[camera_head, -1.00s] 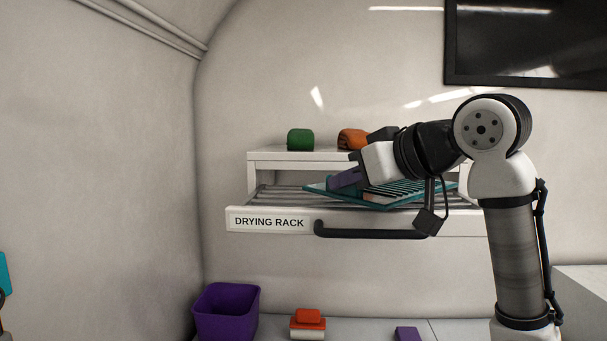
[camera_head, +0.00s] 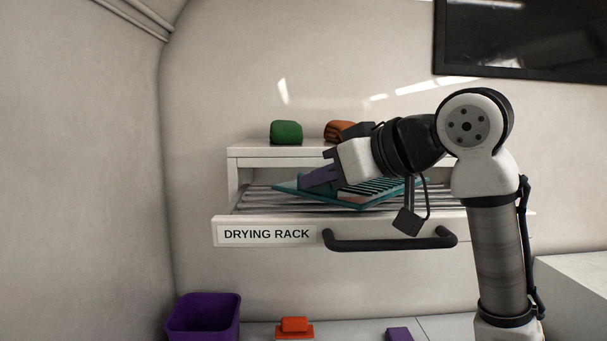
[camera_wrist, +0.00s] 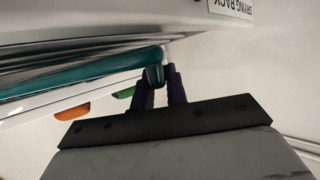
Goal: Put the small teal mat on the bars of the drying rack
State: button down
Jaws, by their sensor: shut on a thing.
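The small teal mat (camera_head: 285,186) is a thin ribbed sheet at the drying rack (camera_head: 222,232), tilted, over the grey bars (camera_head: 250,201). My gripper (camera_head: 312,179) has purple fingers shut on the mat's edge. In the wrist view the fingers (camera_wrist: 160,83) pinch the end of the teal mat (camera_wrist: 90,68), and the rack's labelled front (camera_wrist: 100,22) is close by. Part of the mat is hidden behind my arm. I cannot tell how much of the mat touches the bars.
A green roll (camera_head: 286,132) and an orange-brown roll (camera_head: 340,131) sit on the white shelf (camera_head: 250,151) above the bars. A black handle (camera_head: 385,243) runs along the rack's front. Below are a purple bin (camera_head: 203,315), an orange item (camera_head: 294,326) and a purple block (camera_head: 399,334).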

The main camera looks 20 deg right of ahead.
jog(key=shift+s, duration=0.1)
jog(key=shift+s+d, duration=0.1)
jog(key=shift+s, duration=0.15)
jog(key=shift+w+f+b, duration=0.1)
jog(key=shift+f+b, duration=0.25)
jog(key=shift+f, duration=0.2)
jog(key=c, duration=1.4)
grip_release()
jog(key=shift+r, duration=0.1)
jog(key=shift+r, duration=0.15)
jog(key=b+v, duration=0.2)
jog(key=v, duration=1)
jog(key=shift+r+b, duration=0.25)
jog(key=shift+b, duration=0.15)
